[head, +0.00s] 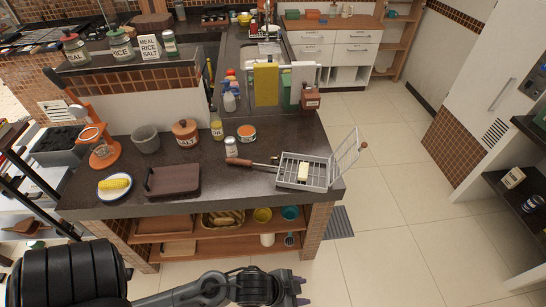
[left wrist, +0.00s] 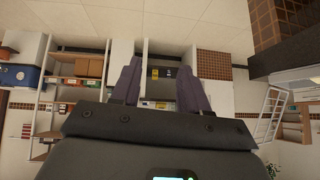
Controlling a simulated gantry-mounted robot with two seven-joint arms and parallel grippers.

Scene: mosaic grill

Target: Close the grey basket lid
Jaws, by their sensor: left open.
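A long handle with a wooden grip (head: 240,162) points left from the basket. My left gripper (head: 301,289) is below and in front of the counter, open and empty, apart from the basket. In the left wrist view its two fingers (left wrist: 159,88) are spread; a pale wire grid, apparently the lid (left wrist: 268,112), shows at right. My right gripper is not seen.
A brown tray (head: 172,180), a plate with corn (head: 115,186), a salt pot (head: 186,133) and a white jar (head: 231,147) stand left of the basket. The counter's front edge (head: 200,205) lies between gripper and basket. The floor at right is clear.

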